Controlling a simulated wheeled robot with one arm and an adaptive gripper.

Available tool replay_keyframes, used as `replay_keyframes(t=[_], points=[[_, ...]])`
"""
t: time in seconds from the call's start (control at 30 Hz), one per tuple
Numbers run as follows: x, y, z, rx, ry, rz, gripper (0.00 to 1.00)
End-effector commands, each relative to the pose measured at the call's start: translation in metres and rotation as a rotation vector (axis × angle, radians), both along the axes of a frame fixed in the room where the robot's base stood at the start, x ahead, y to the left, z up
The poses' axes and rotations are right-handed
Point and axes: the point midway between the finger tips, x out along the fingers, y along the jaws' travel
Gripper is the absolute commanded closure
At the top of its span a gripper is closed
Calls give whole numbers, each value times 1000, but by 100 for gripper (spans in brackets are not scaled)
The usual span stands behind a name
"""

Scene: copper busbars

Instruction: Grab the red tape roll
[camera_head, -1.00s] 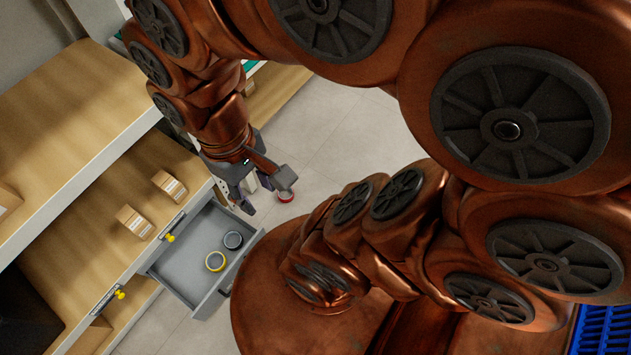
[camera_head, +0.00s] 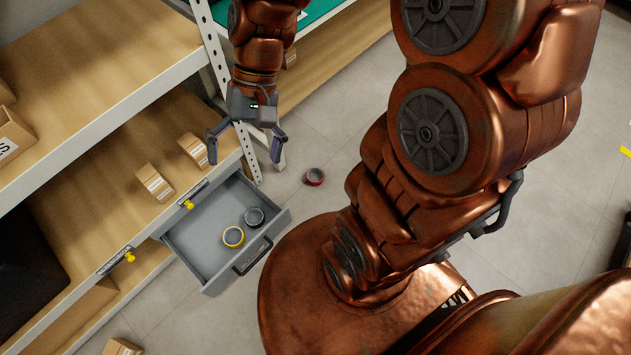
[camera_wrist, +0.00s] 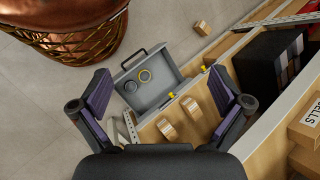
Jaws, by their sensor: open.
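The red tape roll (camera_head: 315,176) lies flat on the floor, right of the open drawer and close to my base. I cannot make it out in the wrist view. My gripper (camera_head: 243,148) is open and empty, with its two fingers spread wide, up and to the left of the roll. In the wrist view the fingers of my gripper (camera_wrist: 168,100) frame the drawer and the shelf edge, and nothing is between them.
The grey drawer (camera_head: 195,240) is pulled out and holds a yellow tape roll (camera_head: 233,237) and a dark tape roll (camera_head: 254,217). Small cardboard boxes (camera_head: 154,183) sit on the wooden shelf (camera_head: 100,215). A rack upright (camera_head: 211,45) stands beside my gripper. The floor right of the red roll is partly clear.

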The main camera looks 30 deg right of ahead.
Motion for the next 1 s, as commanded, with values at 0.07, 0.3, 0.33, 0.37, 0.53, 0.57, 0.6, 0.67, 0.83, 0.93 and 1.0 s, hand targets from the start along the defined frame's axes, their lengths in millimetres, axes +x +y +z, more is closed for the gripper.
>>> replay_keyframes(t=[0.07, 0.3, 0.33, 0.37, 0.53, 0.57, 0.6, 0.67, 0.83, 0.93, 1.0], points=[[19, 6, -27, 57, 34, -50, 0], [74, 18, -77, 221, 129, -213, 0], [81, 18, -85, 241, 141, -235, 0], [89, 18, -91, 260, 151, -259, 0], [130, 13, -134, 368, 216, -392, 0], [138, 11, -142, 386, 227, -418, 0], [148, 8, -153, 409, 241, -451, 0], [163, 2, -170, 445, 261, -504, 0], [203, -19, -224, 539, 321, -658, 0], [226, -36, -259, 590, 351, -754, 0], [239, -50, -285, 623, 373, -823, 0]])
